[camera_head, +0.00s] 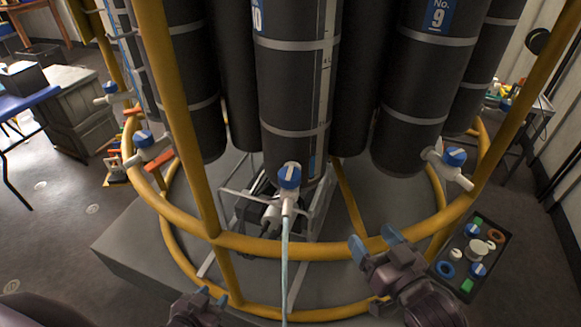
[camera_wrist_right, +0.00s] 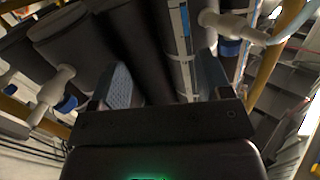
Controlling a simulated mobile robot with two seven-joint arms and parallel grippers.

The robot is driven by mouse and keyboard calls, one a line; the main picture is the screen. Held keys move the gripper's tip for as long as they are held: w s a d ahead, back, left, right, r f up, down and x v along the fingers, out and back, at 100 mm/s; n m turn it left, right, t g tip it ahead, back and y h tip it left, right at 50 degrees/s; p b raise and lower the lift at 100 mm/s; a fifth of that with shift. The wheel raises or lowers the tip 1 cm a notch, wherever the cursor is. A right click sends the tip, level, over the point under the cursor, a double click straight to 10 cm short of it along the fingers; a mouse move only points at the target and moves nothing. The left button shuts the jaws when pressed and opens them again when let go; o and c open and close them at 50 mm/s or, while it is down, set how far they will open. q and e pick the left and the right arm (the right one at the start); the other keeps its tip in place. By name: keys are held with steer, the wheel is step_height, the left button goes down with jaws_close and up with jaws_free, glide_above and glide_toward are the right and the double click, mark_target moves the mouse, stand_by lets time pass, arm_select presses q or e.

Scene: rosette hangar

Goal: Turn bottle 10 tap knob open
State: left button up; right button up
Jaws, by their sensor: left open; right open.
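Bottle 10 (camera_head: 290,85) is a tall dark cylinder with grey bands and a blue label. In front of its lower end is a white tap (camera_head: 288,208) with a blue knob (camera_head: 289,176) on top. A pale tube (camera_head: 284,265) runs down from it. A white tap with a tube and blue knob (camera_wrist_right: 229,47) shows upper right in the right wrist view. My right gripper (camera_head: 374,242) is open and empty, right of and below the knob, near the yellow ring. My left gripper (camera_head: 212,297) is open, low and left of the tube.
A yellow ring frame (camera_head: 320,246) with uprights surrounds the bottles. Bottle 9 (camera_head: 425,90) stands to the right, near another blue-knobbed tap (camera_head: 455,157). More taps are at left. A dark tray (camera_head: 447,238) of small coloured parts lies beside my right gripper.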

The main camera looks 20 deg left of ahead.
mark_target(298, 179)
steer(key=s+a+r+n+g+y+p, duration=0.2)
steer(key=a+r+n+g+y, duration=0.3)
steer(key=a+r, duration=0.35)
steer(key=x, duration=0.9)
steer(key=shift+w+r, duration=0.2)
steer(key=shift+w, duration=0.15)
steer(key=shift+w+a, duration=0.35)
steer(key=shift+a, duration=0.3)
steer(key=c, duration=0.9)
steer(key=shift+n, duration=0.3)
